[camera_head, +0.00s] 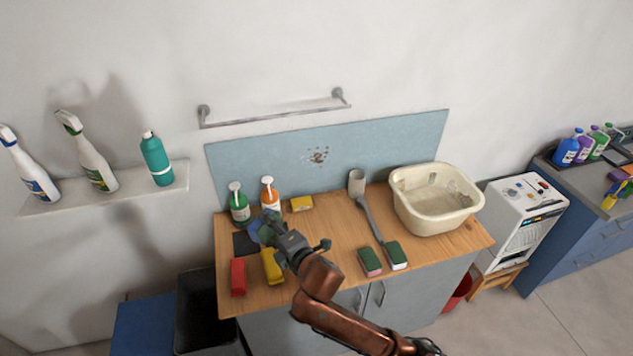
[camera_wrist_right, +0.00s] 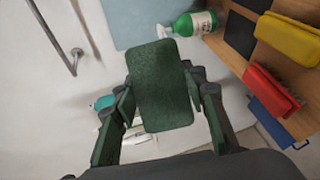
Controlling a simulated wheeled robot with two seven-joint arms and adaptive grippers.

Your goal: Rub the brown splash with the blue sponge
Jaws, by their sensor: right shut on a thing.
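The brown splash (camera_head: 318,155) is a cluster of brown specks on the light blue panel (camera_head: 250,165) behind the counter. My right gripper (camera_head: 266,232) is shut on the blue sponge (camera_head: 258,224), above the left part of the counter, in front of the pump bottles. In the right wrist view, the sponge (camera_wrist_right: 160,85) shows its dark green scouring face between the fingers. The sponge is apart from the splash, which lies up and to the right of it in the head view. My left gripper is not in view.
A towel rail (camera_head: 270,109) juts above the panel.

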